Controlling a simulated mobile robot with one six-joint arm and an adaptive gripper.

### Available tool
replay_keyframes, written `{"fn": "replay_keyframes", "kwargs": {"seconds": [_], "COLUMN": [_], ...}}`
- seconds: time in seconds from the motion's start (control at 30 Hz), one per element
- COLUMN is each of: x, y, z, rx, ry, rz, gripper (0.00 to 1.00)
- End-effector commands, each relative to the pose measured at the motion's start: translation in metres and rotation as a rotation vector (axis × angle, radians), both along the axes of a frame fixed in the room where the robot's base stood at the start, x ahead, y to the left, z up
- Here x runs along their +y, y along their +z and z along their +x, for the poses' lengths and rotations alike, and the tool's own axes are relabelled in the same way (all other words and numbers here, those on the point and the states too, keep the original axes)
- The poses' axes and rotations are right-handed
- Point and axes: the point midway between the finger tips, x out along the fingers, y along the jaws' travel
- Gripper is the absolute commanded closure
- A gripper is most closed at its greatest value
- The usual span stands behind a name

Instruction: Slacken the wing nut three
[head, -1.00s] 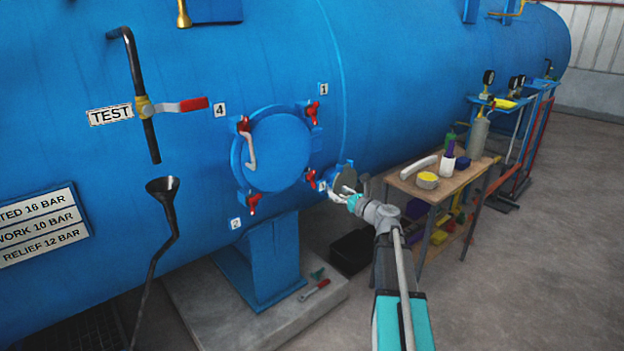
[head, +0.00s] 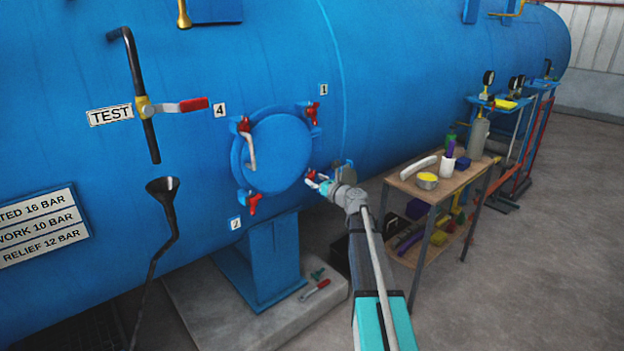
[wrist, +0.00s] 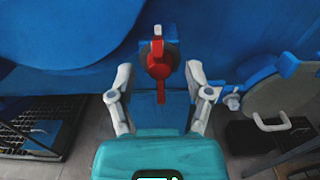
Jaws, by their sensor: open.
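The red wing nut at the lower right of the round blue cover (head: 275,153) shows in the head view (head: 311,175), partly hidden by my gripper (head: 322,182); its number plate is hidden. In the wrist view the wing nut (wrist: 160,62) is centred, with one wing up and one down. My gripper (wrist: 159,72) is open there, with a pale finger on each side of the nut and a visible gap on both sides. It holds nothing. Other red wing nuts sit by plate 1 (head: 313,113), plate 4 (head: 244,125) and plate 2 (head: 254,203).
A wooden bench (head: 408,185) with bottles and a yellow tin stands right of my arm. A grey round part with a pale handle (wrist: 285,95) is close on the right in the wrist view. A red-handled tool (head: 315,290) lies on the concrete plinth.

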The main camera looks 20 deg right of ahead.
Motion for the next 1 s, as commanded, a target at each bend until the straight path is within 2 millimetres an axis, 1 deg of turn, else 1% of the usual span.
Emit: {"fn": "replay_keyframes", "kwargs": {"seconds": [0.03,0.2,0.57,0.6,0.67,0.7,0.77,0.8,0.93,0.97,1.0], "x": [0.002,0.005,0.006,0.006,0.006,0.006,0.006,0.006,0.006,0.006,0.006], "y": [0.000,0.000,0.000,0.000,0.000,0.000,0.000,0.000,0.000,0.000,0.000], "z": [0.007,0.017,0.019,0.019,0.019,0.019,0.018,0.018,0.019,0.019,0.019], "rx": [0.000,0.000,0.000,0.000,0.000,0.000,0.000,0.000,0.000,0.000,0.000], "ry": [0.001,0.000,0.000,0.000,0.000,0.000,0.000,0.000,0.000,0.000,0.000], "rz": [0.000,0.000,0.000,0.000,0.000,0.000,0.000,0.000,0.000,0.000,0.000], "gripper": [0.34,0.34,0.34,0.36,0.47,0.55,0.66,0.73,0.97,1.00,1.00]}}
